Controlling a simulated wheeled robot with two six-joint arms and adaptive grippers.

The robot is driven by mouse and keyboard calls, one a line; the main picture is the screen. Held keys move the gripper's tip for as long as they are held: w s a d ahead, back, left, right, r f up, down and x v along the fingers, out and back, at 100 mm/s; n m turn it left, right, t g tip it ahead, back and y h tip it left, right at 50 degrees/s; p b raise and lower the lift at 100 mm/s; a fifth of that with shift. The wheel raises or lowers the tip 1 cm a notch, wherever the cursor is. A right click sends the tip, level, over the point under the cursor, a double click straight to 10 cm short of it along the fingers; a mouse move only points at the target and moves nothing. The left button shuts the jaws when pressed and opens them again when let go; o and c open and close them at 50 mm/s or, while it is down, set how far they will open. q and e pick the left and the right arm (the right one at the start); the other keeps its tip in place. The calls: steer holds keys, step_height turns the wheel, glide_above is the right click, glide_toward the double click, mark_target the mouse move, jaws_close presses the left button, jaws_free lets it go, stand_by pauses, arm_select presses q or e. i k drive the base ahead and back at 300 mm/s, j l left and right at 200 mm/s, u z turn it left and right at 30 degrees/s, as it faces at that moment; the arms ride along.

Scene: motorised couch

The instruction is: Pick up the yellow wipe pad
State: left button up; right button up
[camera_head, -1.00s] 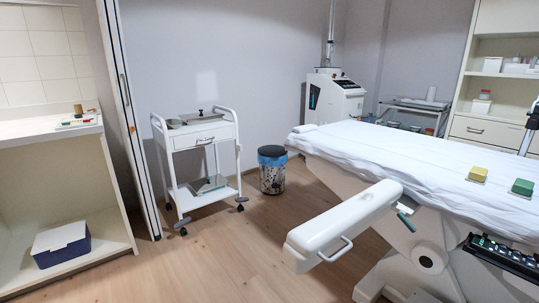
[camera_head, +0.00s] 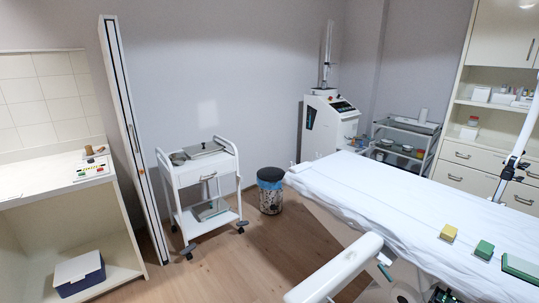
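The yellow wipe pad (camera_head: 449,231) is a small yellow block with a pale underside. It lies on the white sheet of the couch (camera_head: 385,200), near the couch's front edge. A similar green pad (camera_head: 484,249) lies just to its right. Neither of my grippers shows in the head view, so I cannot see whether they are open or shut.
A larger green item (camera_head: 521,267) lies further right on the couch. A white armrest (camera_head: 335,272) juts out from the couch's near side. A white trolley (camera_head: 200,172) and a bin (camera_head: 270,190) stand by the wall. Wooden floor (camera_head: 225,265) is clear in front.

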mark_target(449, 234)
steer(key=z, duration=1.45)
